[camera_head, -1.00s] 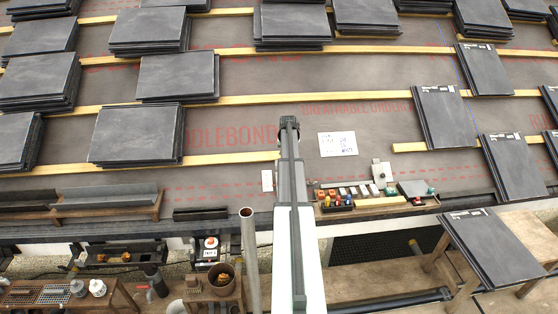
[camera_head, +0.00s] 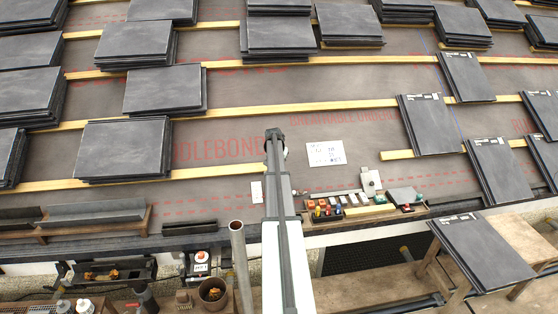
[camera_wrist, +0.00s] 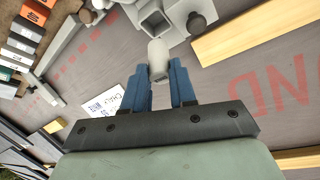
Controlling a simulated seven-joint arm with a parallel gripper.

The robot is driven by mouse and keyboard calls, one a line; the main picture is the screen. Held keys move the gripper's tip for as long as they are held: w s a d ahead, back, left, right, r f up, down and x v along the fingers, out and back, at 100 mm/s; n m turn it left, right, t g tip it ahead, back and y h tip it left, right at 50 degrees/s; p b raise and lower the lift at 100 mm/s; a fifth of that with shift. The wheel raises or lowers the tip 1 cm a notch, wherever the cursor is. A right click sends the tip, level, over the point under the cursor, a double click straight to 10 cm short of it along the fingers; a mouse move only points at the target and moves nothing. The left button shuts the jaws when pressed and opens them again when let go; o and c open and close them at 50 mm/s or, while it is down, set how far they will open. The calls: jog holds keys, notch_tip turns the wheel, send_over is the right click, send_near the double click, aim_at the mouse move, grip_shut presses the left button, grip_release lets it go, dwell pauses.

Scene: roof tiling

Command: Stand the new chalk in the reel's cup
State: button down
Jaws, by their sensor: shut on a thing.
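My gripper (camera_wrist: 158,72) has blue fingers, shut on a pale stick, the new chalk (camera_wrist: 158,54), in the wrist view. The chalk sticks out past the fingertips. Its far end appears close to the open mouth of a grey square cup (camera_wrist: 154,24), the reel's cup. I cannot tell whether they touch or how far apart they are. A dark round knob (camera_wrist: 197,23) sits on the grey body beside the cup.
A white written card (camera_head: 325,153) lies right of my gripper. A tray of coloured small items (camera_head: 350,209) sits near the roof's lower edge. Wooden battens (camera_head: 300,109) cross the membrane, with slate stacks (camera_head: 131,149) along them. Bare membrane lies around the gripper.

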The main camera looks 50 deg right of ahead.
jog(key=shift+f, duration=3.2)
jog(key=c, duration=1.1)
grip_release()
jog(key=shift+c, duration=0.2)
jog(key=shift+w, duration=0.1)
jog(key=shift+r, duration=0.95)
jog(key=o, duration=0.5)
jog(key=shift+c, duration=0.2)
jog(key=shift+w, duration=0.1)
